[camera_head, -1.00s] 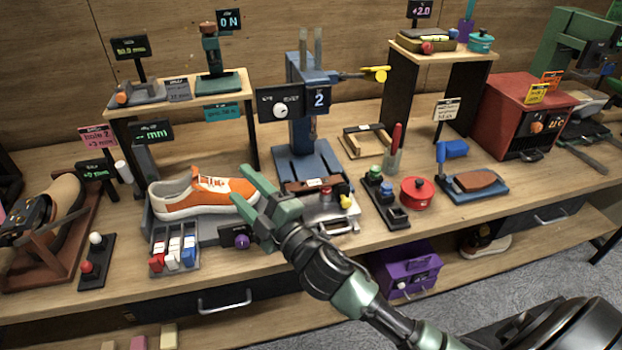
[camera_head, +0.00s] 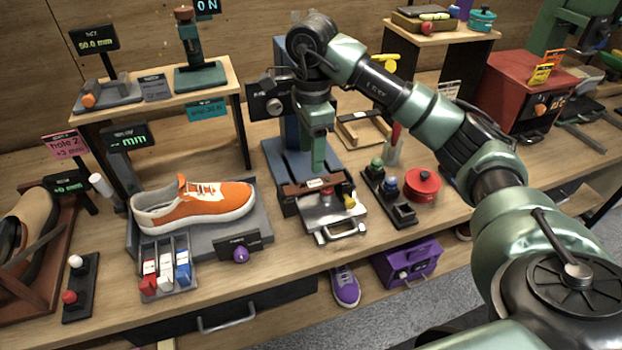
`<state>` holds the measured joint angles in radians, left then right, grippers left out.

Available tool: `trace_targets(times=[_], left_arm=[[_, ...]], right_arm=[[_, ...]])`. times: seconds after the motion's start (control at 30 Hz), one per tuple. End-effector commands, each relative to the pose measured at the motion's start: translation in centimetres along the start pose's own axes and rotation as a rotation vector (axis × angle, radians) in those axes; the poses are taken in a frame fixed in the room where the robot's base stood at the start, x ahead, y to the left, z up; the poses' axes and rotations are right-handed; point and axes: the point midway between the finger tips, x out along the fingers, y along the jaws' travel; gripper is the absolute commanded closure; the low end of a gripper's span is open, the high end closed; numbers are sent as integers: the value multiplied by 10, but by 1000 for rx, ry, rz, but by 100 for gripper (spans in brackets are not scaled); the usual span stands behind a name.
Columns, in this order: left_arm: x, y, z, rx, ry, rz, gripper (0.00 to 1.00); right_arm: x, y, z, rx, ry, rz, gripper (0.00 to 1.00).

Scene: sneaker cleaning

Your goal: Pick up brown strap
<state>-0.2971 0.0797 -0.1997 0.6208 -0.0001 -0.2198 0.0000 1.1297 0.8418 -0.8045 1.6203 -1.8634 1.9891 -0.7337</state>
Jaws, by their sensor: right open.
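A brown strap (camera_head: 296,189) lies across the top of a small silver clamp device (camera_head: 330,214) in front of the blue press. My right gripper (camera_head: 317,168) points down just above and behind the strap, with its green fingers seen nearly edge-on. It is open, and nothing shows between its fingers. Whether a fingertip touches the strap I cannot tell. The gripper and wrist hide much of the blue press (camera_head: 280,163). My left gripper is not in view.
An orange shoe (camera_head: 196,205) stands on a grey stand to the left, with a switch block (camera_head: 168,272) in front. A button stand (camera_head: 388,194) and a red pot (camera_head: 423,186) are close on the right. My right arm crosses over the right side of the bench.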

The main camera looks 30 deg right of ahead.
Motion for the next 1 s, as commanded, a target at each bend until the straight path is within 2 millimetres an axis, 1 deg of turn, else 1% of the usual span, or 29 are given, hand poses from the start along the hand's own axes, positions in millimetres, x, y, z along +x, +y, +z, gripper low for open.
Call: trace_targets(times=[0.07,0.27,0.43,0.5,0.57,0.7,0.87,0.97,1.0], left_arm=[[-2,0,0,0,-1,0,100],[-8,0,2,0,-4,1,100],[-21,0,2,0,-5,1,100],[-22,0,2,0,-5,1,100],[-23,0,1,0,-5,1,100],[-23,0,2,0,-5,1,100],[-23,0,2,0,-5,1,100],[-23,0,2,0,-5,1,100],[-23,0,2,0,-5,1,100]], right_arm=[[6,1,-4,3,13,5,45],[28,1,-4,3,9,6,45],[51,1,-10,3,8,7,45],[62,1,-9,2,6,6,45],[69,1,-9,2,7,6,45],[76,0,-9,1,5,2,45],[76,0,-9,1,5,2,45],[76,0,-9,1,5,2,70],[76,0,-9,1,5,2,82]])
